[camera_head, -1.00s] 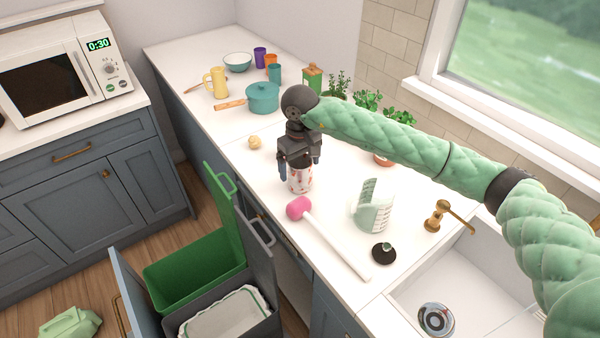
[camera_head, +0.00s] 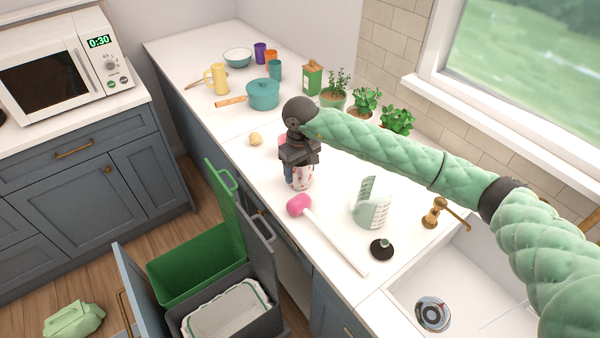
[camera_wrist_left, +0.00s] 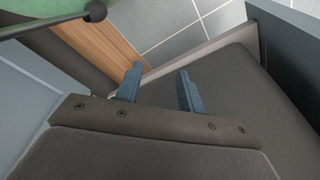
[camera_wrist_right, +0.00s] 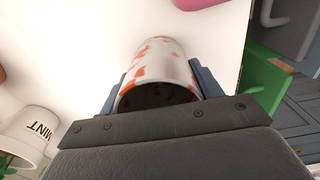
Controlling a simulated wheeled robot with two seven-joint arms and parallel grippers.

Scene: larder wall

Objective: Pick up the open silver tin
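The open tin (camera_head: 300,182) stands upright on the white worktop, silver-white with red patches. In the right wrist view the tin (camera_wrist_right: 158,70) shows its dark open mouth facing my palm. My right gripper (camera_head: 299,168) is lowered over it from above, one finger on each side. The fingers (camera_wrist_right: 160,66) are spread and very close to the wall; I see no clear grip, and contact is hard to tell. My left gripper (camera_wrist_left: 160,78) is open and empty, low by the cabinets and wooden floor; it is not visible in the head view.
A black stopper (camera_head: 381,249) is near the sink (camera_head: 405,290). Potted herbs (camera_head: 397,120) stand behind my right arm. Pulled-out bins (camera_head: 190,268) are below the counter edge.

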